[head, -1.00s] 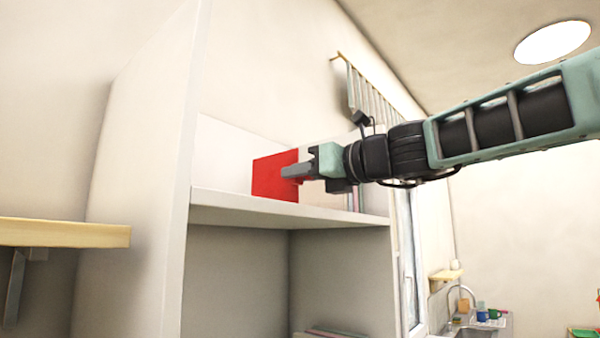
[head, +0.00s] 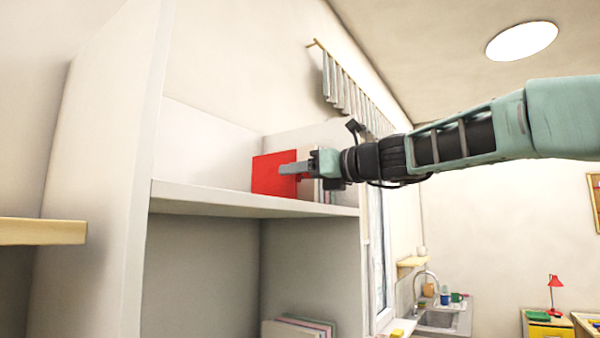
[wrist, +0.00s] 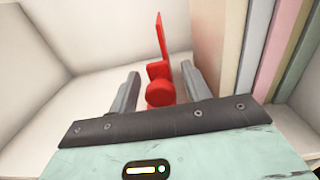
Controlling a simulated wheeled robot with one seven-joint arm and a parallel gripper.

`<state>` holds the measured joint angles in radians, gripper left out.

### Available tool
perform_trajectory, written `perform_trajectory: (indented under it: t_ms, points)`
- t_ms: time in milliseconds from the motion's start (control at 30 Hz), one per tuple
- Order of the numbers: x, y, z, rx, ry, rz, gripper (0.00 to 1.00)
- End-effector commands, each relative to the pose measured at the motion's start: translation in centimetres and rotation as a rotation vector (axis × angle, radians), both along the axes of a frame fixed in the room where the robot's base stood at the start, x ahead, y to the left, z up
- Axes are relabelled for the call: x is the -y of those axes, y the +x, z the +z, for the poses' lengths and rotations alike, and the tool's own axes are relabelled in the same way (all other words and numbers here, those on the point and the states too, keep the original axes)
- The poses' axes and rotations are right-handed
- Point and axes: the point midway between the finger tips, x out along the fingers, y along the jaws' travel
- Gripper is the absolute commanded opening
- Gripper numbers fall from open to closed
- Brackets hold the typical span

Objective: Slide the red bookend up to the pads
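The red bookend (head: 270,173) stands upright on the shelf. In the wrist view its thin upright plate (wrist: 161,40) and round knob (wrist: 160,93) show. My gripper (wrist: 161,75) is open, with one finger on each side of the knob. Light shows between the knob and both fingers. In the head view my gripper (head: 288,169) reaches in from the right across the bookend's edge. The pads (head: 322,190) stand in a row right of the bookend, partly behind my gripper. In the wrist view a beige one (wrist: 207,50) is nearest, with a narrow gap to the bookend.
The shelf board (head: 240,203) is clear left of the bookend. A tall side panel (head: 140,150) bounds the shelf at left. A wooden ledge (head: 40,232) juts out at far left.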

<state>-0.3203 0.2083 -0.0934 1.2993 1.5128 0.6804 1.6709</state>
Motion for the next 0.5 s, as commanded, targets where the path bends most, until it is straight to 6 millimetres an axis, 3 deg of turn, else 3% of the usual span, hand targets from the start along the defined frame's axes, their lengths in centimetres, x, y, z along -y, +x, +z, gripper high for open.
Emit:
perform_trajectory:
  t_ms: [267, 500]
  points:
    - [0.8, -0.5, -0.2, 0.001, -0.001, -0.002, 0.48]
    - [4.5, -3.4, -0.4, 0.004, 0.000, -0.004, 0.48]
